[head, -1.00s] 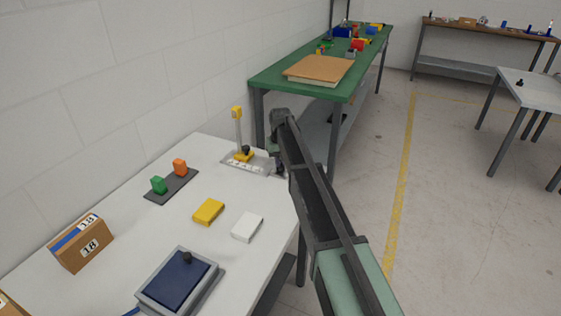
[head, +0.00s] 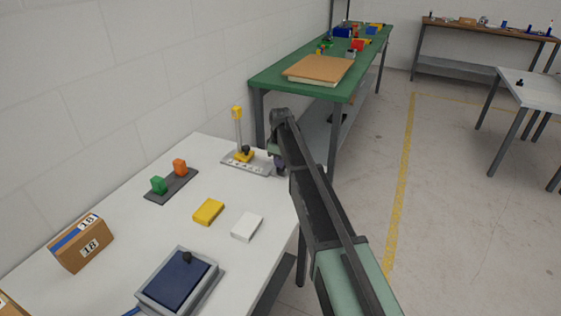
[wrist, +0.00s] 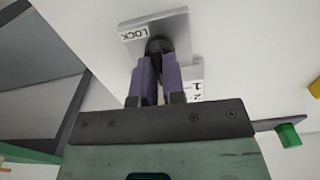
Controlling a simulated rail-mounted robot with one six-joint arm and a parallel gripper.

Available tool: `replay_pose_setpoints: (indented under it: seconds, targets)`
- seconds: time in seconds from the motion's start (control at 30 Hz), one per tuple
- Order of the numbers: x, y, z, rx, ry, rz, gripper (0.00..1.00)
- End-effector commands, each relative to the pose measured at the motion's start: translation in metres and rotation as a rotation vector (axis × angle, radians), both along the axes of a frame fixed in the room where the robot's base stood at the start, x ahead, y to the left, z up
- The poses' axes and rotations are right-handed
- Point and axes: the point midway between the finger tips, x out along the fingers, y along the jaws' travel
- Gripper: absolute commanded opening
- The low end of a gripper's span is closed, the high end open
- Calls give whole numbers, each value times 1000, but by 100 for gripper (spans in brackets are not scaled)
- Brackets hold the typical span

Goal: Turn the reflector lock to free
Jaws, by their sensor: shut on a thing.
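The reflector fixture stands at the far end of the white table in the head view. It has a grey base plate (head: 236,163) with printed marks, an upright post with a yellow top (head: 237,112), and a yellow block with a black knob. In the wrist view a dark round lock knob (wrist: 158,46) sits on a grey plate marked LOCK (wrist: 135,32). My gripper (wrist: 156,62) has its purple fingers closed on this knob, partly hiding it. In the head view my gripper (head: 279,168) is at the right end of the base plate, mostly hidden behind my arm.
A dark strip with a green block (head: 159,185) and an orange block (head: 180,167), a yellow block (head: 208,211), a white block (head: 247,226) and a blue-topped tray (head: 178,280) lie nearer. A green bench (head: 275,80) stands beyond. The wall is on the left.

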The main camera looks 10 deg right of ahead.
Motion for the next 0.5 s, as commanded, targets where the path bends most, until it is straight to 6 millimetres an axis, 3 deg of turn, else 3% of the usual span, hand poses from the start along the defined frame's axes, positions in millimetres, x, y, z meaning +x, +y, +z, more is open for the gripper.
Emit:
replay_pose_setpoints:
  seconds: [0.5]
  targets:
    - [-1, 0, 0, 0, 1, 68, 0]
